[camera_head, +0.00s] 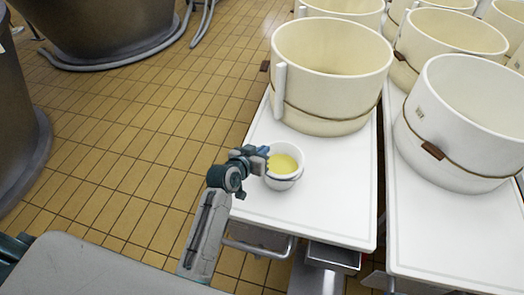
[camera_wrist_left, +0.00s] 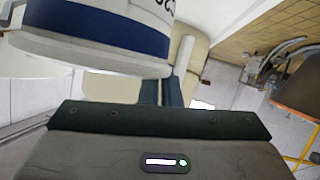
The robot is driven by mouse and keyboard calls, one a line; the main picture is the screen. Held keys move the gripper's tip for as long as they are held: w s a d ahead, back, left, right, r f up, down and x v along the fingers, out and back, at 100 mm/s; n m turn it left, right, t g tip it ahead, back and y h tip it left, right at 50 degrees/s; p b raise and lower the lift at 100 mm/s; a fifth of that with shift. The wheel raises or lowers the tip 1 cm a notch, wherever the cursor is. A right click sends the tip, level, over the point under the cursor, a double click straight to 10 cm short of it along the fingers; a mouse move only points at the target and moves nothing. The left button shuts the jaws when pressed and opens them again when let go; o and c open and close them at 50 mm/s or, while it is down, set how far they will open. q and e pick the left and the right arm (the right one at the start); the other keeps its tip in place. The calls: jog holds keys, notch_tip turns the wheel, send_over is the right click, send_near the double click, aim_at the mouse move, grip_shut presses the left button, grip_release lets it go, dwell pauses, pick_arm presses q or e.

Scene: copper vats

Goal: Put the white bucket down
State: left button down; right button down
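The white bucket (camera_head: 298,176), small and round with yellow contents, is over the near part of a white table top in the head view. It looks upright. I cannot tell whether its base touches the table. My left gripper (camera_head: 264,160) is at the left side of its rim, with its fingers close together and seemingly shut on it. In the left wrist view the bucket (camera_wrist_left: 100,28) fills the upper left, white with a dark blue band. The fingers (camera_wrist_left: 163,93) show small just below it, and their contact is partly hidden. My right gripper is not in view.
The white table (camera_head: 320,222) has bare surface around and in front of the bucket. A large cream vat (camera_head: 325,95) stands close behind. A second white table (camera_head: 425,225) at the right bears another large vat (camera_head: 450,150). Tiled floor lies left.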

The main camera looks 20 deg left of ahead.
pick_arm(q)
jog(key=shift+r, duration=0.1)
jog(key=c, duration=1.6)
grip_release()
jog(key=shift+c, duration=0.2)
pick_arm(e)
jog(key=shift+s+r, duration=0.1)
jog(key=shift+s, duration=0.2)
